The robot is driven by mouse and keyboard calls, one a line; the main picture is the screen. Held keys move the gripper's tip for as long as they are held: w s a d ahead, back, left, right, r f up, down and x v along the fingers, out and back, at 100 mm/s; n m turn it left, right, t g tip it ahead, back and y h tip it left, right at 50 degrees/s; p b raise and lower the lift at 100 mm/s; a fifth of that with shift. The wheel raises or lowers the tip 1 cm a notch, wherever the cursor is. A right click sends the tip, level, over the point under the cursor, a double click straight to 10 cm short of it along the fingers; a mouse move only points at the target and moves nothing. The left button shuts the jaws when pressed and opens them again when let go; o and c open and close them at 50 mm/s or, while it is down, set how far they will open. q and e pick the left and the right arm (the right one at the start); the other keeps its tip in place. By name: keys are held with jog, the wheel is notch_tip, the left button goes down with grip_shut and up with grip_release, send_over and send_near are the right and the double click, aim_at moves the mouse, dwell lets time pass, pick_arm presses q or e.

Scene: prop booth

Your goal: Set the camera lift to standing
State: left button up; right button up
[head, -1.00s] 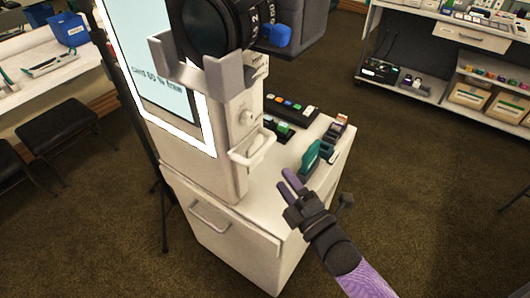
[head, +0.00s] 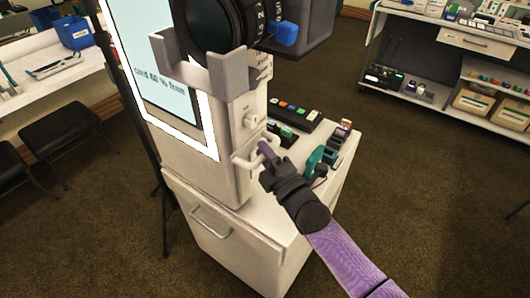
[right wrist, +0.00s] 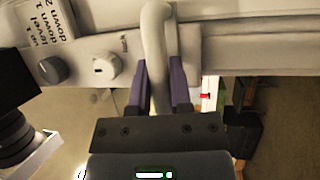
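The camera lift is a pale column (head: 228,140) on a white cabinet, with a big dark camera lens (head: 215,25) in a grey cradle on top. A pale looped handle (head: 246,163) sticks out of the column's side. My right gripper (head: 267,155) is at this handle. In the right wrist view, the handle's bar (right wrist: 158,45) runs between the two purple fingers of the right gripper (right wrist: 160,85), one close on each side. Whether they press on it is unclear. A dark knob (right wrist: 53,70), a white knob (right wrist: 104,65) and a printed label (right wrist: 45,22) are beside it. My left gripper is out of view.
The cabinet (head: 235,245) has a drawer handle in front. A strip of coloured buttons (head: 295,111) and teal items (head: 314,160) stand on its top, close to my right arm. Shelves (head: 440,60) are at the back right, stools (head: 60,135) at the left.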

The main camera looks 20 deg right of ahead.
grip_shut()
dwell(1.0)
